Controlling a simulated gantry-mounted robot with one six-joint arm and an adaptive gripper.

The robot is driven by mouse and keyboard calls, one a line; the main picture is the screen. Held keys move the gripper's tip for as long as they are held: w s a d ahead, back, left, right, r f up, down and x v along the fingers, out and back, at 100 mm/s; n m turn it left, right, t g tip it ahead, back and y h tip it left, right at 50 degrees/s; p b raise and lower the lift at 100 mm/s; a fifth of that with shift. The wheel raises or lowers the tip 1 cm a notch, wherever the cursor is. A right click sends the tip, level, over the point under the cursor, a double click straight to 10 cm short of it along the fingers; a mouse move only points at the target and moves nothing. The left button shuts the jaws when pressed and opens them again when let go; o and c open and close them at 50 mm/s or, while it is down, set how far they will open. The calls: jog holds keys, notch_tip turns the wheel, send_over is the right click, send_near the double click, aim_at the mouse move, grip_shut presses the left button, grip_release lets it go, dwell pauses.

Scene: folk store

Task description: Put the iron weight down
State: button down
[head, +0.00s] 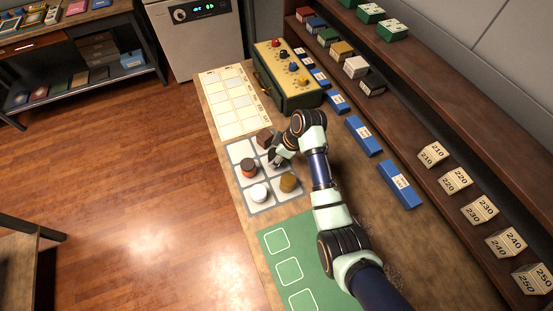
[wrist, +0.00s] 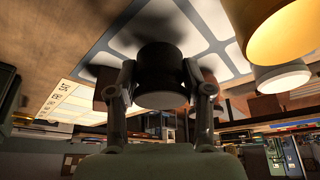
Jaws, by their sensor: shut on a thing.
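The iron weight (wrist: 163,78) is a black cylinder between my two fingertips in the wrist view. My gripper (wrist: 165,92) is shut on its sides; in the head view my gripper (head: 275,161) is over the grey mat with white squares (head: 237,152). The weight is mostly hidden by my gripper in the head view. I cannot tell whether its base touches the mat. A dark brown cube (head: 264,138), a red-orange piece with a dark top (head: 249,170), a white cylinder (head: 259,192) and a brass-brown cylinder (head: 288,182) stand on the mat around it.
A cream gridded sheet (head: 232,104) lies beyond the mat, and a green mat with outlined squares (head: 302,238) lies nearer. A green case with knobs (head: 287,84) stands behind. Blue boxes (head: 363,136) and a shelf with numbered blocks (head: 455,180) line the right.

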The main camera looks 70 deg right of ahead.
jog(key=shift+f, duration=0.65)
jog(key=shift+f, duration=0.15)
jog(key=shift+c, duration=2.4)
grip_release()
jog(key=p+v, duration=0.2)
jog(key=v, duration=1)
jog(key=shift+p, duration=0.35)
jog(key=shift+w+a, duration=0.1)
